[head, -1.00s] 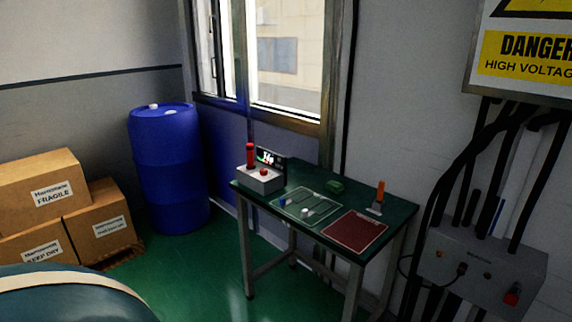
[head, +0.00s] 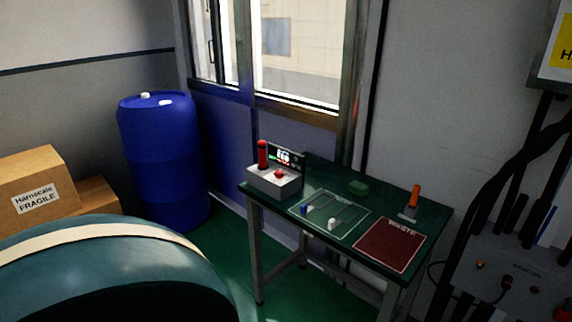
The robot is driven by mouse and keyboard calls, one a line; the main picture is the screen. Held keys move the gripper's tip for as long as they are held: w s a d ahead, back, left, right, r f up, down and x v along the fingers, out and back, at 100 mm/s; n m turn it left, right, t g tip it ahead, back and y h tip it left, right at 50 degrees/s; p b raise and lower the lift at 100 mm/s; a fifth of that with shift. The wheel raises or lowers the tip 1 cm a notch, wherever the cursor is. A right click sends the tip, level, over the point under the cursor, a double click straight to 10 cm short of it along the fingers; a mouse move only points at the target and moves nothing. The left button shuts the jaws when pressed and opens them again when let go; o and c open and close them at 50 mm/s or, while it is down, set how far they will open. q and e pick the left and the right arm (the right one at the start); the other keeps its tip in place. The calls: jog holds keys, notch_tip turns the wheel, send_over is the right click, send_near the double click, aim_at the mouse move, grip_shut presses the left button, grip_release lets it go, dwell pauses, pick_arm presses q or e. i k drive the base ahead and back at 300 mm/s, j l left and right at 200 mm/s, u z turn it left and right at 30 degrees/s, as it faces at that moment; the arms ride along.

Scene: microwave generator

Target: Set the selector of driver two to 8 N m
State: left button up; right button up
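A dark green-topped table (head: 338,178) stands below the window. At its left end is a light grey box (head: 268,182) with an upright red handle (head: 263,154) and a red knob (head: 280,173). A small black display (head: 286,157) with lit digits stands behind it; the digits are too small to read. I cannot make out a driver marked two or its selector. An orange-handled tool (head: 413,199) stands at the table's right end. Neither of my grippers is in view.
A green outlined mat (head: 345,222) with small blue and white items and a dark red mat (head: 388,247) lie on the table, with a small green object (head: 358,188) behind. A blue barrel (head: 163,160) and cardboard boxes (head: 40,178) stand left. A grey cable box (head: 505,270) is at right.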

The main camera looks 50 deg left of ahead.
aim_at(279, 173)
jog(key=j+z, duration=0.25)
jog(key=j, duration=2.95)
jog(key=k+z, duration=0.05)
